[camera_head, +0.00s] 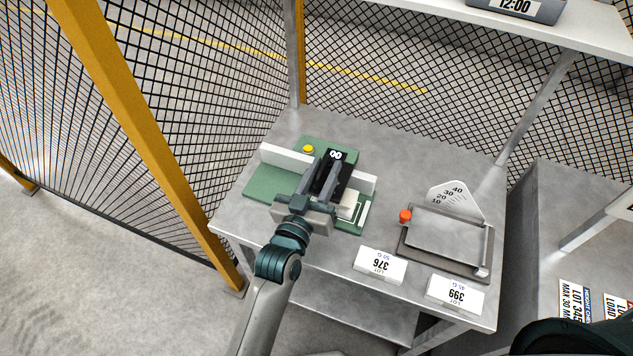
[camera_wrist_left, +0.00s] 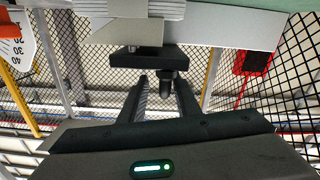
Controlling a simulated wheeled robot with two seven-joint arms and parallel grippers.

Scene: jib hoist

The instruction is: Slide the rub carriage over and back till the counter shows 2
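The rub tester has a green base (camera_head: 267,185) with a long white bar (camera_head: 285,157) across it and a yellow button (camera_head: 308,149) at its back. The black rub carriage (camera_head: 345,180) sits near the middle of the bar, partly hidden by my gripper. The counter (camera_head: 336,155) at its far end seems to read 00. My left gripper (camera_head: 326,172) reaches over the carriage with its fingers apart. In the left wrist view, a black knob (camera_wrist_left: 167,77) hangs from a black plate (camera_wrist_left: 140,58) between the spread fingers; contact is unclear. My right gripper is out of view.
A pale block (camera_head: 349,204) lies at the base's front right. A grey tray with an orange knob (camera_head: 405,216) and a scale plate (camera_head: 455,199) stands to the right. Lot cards (camera_head: 380,265) lie in front. Mesh fencing and a shelf post (camera_head: 537,107) stand behind.

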